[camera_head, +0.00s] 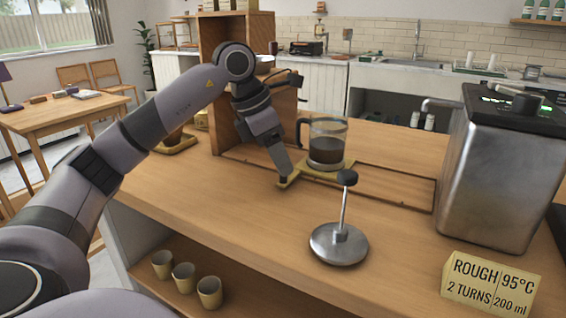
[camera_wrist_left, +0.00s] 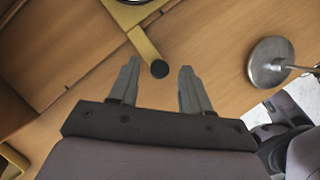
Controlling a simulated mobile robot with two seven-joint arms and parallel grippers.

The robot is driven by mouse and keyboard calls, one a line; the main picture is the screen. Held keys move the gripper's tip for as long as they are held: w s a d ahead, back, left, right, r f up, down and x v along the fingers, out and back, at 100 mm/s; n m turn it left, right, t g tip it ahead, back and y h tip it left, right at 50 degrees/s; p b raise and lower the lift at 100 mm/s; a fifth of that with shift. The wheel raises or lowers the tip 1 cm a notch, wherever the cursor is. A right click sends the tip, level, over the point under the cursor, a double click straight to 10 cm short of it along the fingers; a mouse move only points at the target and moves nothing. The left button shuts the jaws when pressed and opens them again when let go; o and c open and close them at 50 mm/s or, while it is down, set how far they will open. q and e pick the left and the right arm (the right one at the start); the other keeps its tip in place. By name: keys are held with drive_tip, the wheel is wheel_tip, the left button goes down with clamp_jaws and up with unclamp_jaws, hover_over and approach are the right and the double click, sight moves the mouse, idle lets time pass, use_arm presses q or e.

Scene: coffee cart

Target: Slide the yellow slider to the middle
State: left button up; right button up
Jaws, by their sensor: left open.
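The yellow slider (camera_head: 319,175) is a flat plate in a track in the wooden counter, with a glass carafe (camera_head: 326,142) of dark liquid standing on it. In the left wrist view, the slider's yellow arm (camera_wrist_left: 146,47) ends in a dark round knob (camera_wrist_left: 160,69). My left gripper (camera_head: 284,179) reaches down to this near end of the slider. In the left wrist view, the open fingers (camera_wrist_left: 160,72) lie on either side of the knob, with gaps visible. The carafe is mostly cut off there. My right gripper is not in view.
A metal plunger (camera_head: 339,243) with a black knob stands in front of the track. A steel machine (camera_head: 497,170) is at the right, with a yellow label block (camera_head: 490,284) before it. A wooden cabinet (camera_head: 225,50) stands behind my left arm. The track (camera_head: 395,188) is clear right of the slider.

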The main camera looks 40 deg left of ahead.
use_arm(q)
drive_tip(key=shift+p+v, duration=0.35)
drive_tip(key=shift+v, duration=1.95)
